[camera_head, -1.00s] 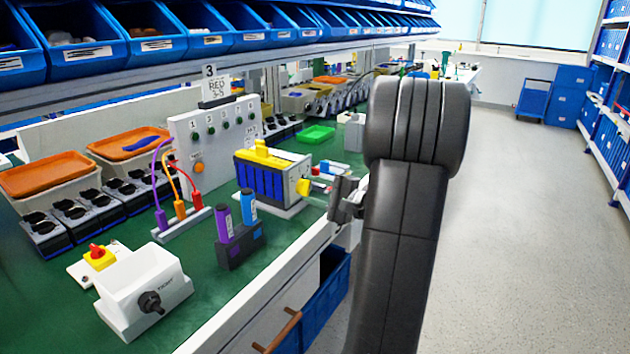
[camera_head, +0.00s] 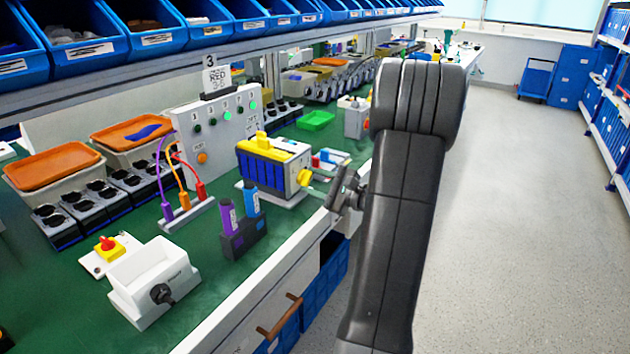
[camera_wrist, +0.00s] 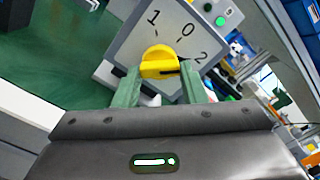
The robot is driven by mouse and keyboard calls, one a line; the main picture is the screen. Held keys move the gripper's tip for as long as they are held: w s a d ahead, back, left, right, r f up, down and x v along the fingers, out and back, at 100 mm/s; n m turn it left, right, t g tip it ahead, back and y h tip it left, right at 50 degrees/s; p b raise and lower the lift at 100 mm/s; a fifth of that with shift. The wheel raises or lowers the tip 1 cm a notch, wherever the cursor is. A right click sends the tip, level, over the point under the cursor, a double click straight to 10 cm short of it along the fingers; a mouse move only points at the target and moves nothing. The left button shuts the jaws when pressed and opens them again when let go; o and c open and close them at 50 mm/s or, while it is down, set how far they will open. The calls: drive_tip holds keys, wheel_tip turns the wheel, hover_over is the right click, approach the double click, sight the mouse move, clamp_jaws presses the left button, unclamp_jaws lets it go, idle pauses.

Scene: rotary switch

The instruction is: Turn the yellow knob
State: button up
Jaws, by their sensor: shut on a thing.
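The yellow knob (camera_wrist: 159,62) sits on a pale panel (camera_wrist: 190,22) with the marks 1, 0 and 2, seen in the wrist view. A black line shows on the knob's right part. My gripper (camera_wrist: 160,78) has its two green fingers on either side of the knob, shut on it. In the head view the knob (camera_head: 304,177) is on the near end of the blue and yellow switch box (camera_head: 275,165). My gripper (camera_head: 328,190) reaches it from the right, and my arm stands to the right of it.
A holder (camera_head: 243,238) with purple and blue cylinders stands near the table's front edge. A white box with a black knob (camera_head: 155,285) and a red and yellow switch (camera_head: 110,250) are at the left. A green-lit panel (camera_head: 220,130) stands behind.

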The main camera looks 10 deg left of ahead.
drive_tip(key=o, duration=1)
drive_tip(key=shift+d, duration=0.1)
drive_tip(key=p+v, duration=0.1)
drive_tip(key=v, duration=1.2)
drive_tip(key=shift+d, duration=0.35)
drive_tip(key=shift+a, duration=0.1)
drive_tip(key=b+x, duration=0.1)
drive_tip(key=x, duration=1.2)
drive_tip(key=shift+a, duration=0.35)
